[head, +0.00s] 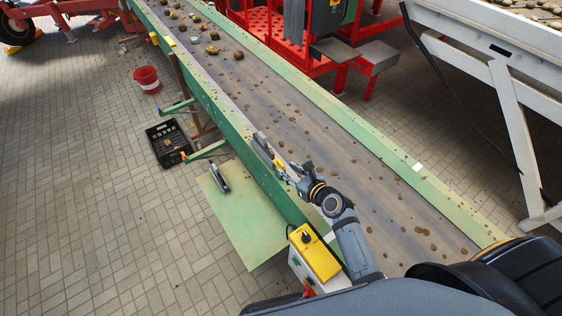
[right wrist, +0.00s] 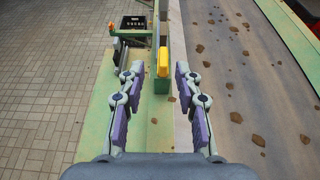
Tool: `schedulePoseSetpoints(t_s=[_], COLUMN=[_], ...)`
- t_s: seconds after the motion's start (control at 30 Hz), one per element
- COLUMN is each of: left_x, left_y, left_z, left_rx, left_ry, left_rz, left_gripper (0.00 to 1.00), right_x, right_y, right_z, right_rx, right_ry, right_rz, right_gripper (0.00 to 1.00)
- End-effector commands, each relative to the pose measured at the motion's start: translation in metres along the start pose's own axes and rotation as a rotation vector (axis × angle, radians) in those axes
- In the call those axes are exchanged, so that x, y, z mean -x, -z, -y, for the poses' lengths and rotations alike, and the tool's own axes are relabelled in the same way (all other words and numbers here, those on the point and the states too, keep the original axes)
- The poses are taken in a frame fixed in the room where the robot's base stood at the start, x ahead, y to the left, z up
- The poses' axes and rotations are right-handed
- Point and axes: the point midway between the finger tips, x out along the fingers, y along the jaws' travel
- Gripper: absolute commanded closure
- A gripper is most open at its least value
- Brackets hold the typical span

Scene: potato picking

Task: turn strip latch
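A latch with a yellow end (head: 278,164) sits on the near green edge of the conveyor, beside a grey strip piece (head: 261,143). In the right wrist view the yellow end (right wrist: 163,62) stands upright ahead, between the lines of my fingers. My right gripper (head: 291,172) is just in front of the latch in the head view. In the right wrist view the gripper (right wrist: 157,72) is open, with a finger on each side of the yellow end and nothing clearly held. Whether a finger touches it, I cannot tell. My left gripper is not in view.
The conveyor belt (head: 330,150) carries scattered potatoes and clods. A yellow control box (head: 315,256) stands near my right arm. A black crate (head: 168,142) and a red bucket (head: 147,79) are on the paved floor at left, with open floor around them.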

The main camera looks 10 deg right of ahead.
Motion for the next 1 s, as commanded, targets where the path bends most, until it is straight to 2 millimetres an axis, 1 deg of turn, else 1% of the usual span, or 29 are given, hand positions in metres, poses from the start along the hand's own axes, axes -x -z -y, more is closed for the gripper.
schedulePoseSetpoints(t_s=[0.03,0.1,0.17,0.23,0.3,0.33,0.4,0.47,0.6,0.67,0.77,0.9,1.0], left_x=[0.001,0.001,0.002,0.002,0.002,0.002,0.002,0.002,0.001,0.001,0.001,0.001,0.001], left_y=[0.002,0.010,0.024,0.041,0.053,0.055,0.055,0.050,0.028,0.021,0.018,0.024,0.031], left_z=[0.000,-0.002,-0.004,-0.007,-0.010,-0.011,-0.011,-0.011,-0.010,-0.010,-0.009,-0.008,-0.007], left_rx=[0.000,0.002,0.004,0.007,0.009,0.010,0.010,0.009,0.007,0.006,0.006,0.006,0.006], left_ry=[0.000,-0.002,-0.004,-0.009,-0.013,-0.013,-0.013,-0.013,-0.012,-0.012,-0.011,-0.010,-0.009], left_rz=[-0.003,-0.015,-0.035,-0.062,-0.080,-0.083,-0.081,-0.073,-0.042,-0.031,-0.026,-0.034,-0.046], left_gripper=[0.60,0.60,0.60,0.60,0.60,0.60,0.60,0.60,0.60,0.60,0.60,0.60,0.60], right_x=[-0.012,-0.026,-0.037,-0.047,-0.054,-0.056,-0.059,-0.060,-0.060,-0.060,-0.060,-0.060,-0.060], right_y=[-0.003,-0.002,-0.002,-0.001,-0.001,-0.001,-0.001,0.000,0.000,0.000,0.000,0.000,0.000], right_z=[-0.001,0.000,-0.001,0.000,0.000,0.000,0.000,0.000,0.000,0.000,0.000,0.000,0.000], right_rx=[-0.003,-0.002,-0.001,-0.001,0.001,0.001,0.001,0.001,0.001,0.001,0.001,0.001,0.001], right_ry=[-0.001,-0.001,-0.002,0.000,0.000,0.000,0.000,0.000,0.000,0.000,0.000,0.000,0.000], right_rz=[0.003,0.002,0.002,0.001,0.001,0.000,0.001,0.000,0.000,0.000,0.000,0.000,0.000], right_gripper=[0.66,0.66,0.66,0.66,0.66,0.66,0.66,0.66,0.66,0.67,0.81,1.00,1.00])
